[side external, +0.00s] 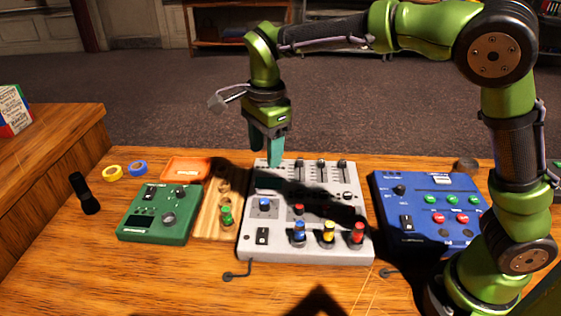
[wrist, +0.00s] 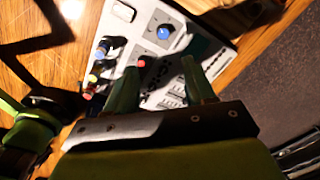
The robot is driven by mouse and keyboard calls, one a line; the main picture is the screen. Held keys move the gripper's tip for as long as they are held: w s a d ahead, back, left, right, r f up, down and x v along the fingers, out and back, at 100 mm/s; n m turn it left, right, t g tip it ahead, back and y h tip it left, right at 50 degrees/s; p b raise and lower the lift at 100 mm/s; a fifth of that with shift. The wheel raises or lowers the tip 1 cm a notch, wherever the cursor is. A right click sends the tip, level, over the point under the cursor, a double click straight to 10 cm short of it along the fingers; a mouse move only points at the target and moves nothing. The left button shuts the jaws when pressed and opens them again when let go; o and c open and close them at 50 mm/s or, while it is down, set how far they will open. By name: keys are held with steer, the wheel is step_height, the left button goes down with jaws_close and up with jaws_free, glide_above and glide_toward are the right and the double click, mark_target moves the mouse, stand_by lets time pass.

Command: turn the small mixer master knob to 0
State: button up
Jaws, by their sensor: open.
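A light grey mixer (side external: 283,250) with several faders and coloured knobs lies mid-desk; its panel (wrist: 125,32) fills the middle of the wrist view. It carries a blue knob (side external: 265,203) on a square plate, also in the wrist view (wrist: 164,32), and a red knob (side external: 298,209). Blue (side external: 299,231), yellow (side external: 328,231) and red (side external: 358,232) knobs line its front. No readable label shows which knob is the master. My gripper (side external: 266,158) is open and empty, pointing down above the mixer's back left part. In the wrist view, its fingers (wrist: 160,66) are apart over the panel.
A green box (side external: 150,228) with knobs and a wooden rack (side external: 208,228) stand left of the mixer; a blue panel (side external: 390,185) stands right. An orange tray (side external: 187,168), tape rolls (side external: 113,172) and a black cylinder (side external: 84,194) lie left. Shadow covers part of the mixer.

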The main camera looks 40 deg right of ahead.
mark_target(265, 201)
steer(key=f+m, duration=0.2)
steer(key=f, duration=0.3)
steer(key=w+f+m, duration=0.1)
steer(key=f+m, duration=0.1)
steer(key=f, duration=0.3)
steer(key=f+m, duration=0.1)
steer(key=f, duration=0.4)
steer(key=shift+w+d+m, duration=0.15)
steer(key=shift+w+m, duration=0.05)
steer(key=shift+m, duration=0.2)
jaws_close()
